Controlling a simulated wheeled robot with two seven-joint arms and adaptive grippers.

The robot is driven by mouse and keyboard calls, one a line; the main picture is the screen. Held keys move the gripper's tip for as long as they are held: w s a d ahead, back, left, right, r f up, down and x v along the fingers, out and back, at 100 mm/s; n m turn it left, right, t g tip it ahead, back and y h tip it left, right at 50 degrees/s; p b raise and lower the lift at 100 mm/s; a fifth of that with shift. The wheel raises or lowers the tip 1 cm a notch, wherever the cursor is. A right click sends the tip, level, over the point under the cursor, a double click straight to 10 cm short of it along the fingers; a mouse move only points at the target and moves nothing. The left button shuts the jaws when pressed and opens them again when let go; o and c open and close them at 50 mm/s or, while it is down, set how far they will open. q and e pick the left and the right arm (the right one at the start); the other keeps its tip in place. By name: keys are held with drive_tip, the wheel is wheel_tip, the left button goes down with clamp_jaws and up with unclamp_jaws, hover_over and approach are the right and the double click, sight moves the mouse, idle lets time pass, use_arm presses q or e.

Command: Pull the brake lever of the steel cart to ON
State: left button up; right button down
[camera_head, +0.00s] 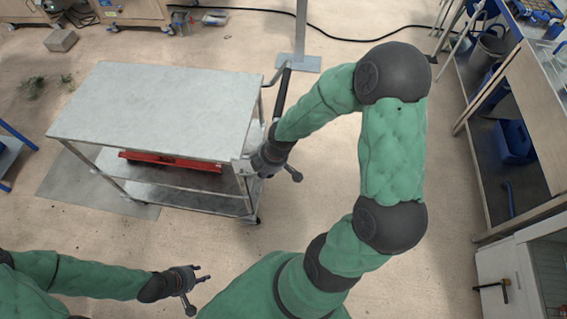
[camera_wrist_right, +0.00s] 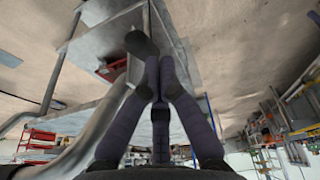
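The steel cart (camera_head: 165,105) stands left of centre in the head view, with a bare grey top and lower shelves. A long black lever-like bar (camera_head: 283,92) stands beside its tubular handle at the right end; I cannot read an ON mark. My right gripper (camera_head: 252,168) is by the cart's near right corner post, below that bar. In the right wrist view its dark fingers (camera_wrist_right: 154,60) converge in front of the cart's metal frame (camera_wrist_right: 100,120); whether they hold anything is unclear. My left gripper (camera_head: 205,273) is in front of the cart, apart from it, fingers parted and empty.
A red item (camera_head: 170,160) lies on the cart's shelf. A post with a blue-grey foot (camera_head: 298,63) stands behind the handle. A workbench (camera_head: 535,120) with a blue bin (camera_head: 513,143) is at the right. The floor in front of the cart is clear.

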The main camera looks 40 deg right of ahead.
use_arm(q)
drive_tip(key=shift+s+a+r+p, duration=0.1)
drive_tip(key=shift+s+r+p, duration=0.05)
drive_tip(key=shift+r+p, duration=0.65)
drive_tip(key=shift+s+a+r+p, duration=0.15)
drive_tip(key=shift+r+p, duration=0.5)
drive_tip(key=shift+r, duration=0.25)
drive_tip(key=shift+s+a+r+p, duration=0.1)
drive_tip(key=shift+s+r+p, duration=0.05)
drive_tip(key=shift+r+p, duration=0.65)
use_arm(e)
drive_tip(key=s+d+r, duration=0.4)
drive_tip(key=s+r, duration=0.1)
drive_tip(key=r, duration=0.3)
drive_tip(key=shift+s+d, duration=0.25)
drive_tip(key=shift+s, duration=0.1)
use_arm(q)
wheel_tip(320, 180, down, 3)
drive_tip(key=b, duration=0.3)
drive_tip(key=shift+f, duration=0.15)
use_arm(e)
drive_tip(key=s+a+f+m+g+y, duration=0.1)
drive_tip(key=a+f+m, duration=0.5)
drive_tip(key=a+f, duration=0.5)
drive_tip(key=s+a+f+m+g+y, duration=0.1)
drive_tip(key=s+a+f+m, duration=0.1)
drive_tip(key=a+f+m, duration=0.4)
drive_tip(key=a+f, duration=0.5)
drive_tip(key=shift+s+f, duration=0.3)
drive_tip(key=shift+f, duration=0.1)
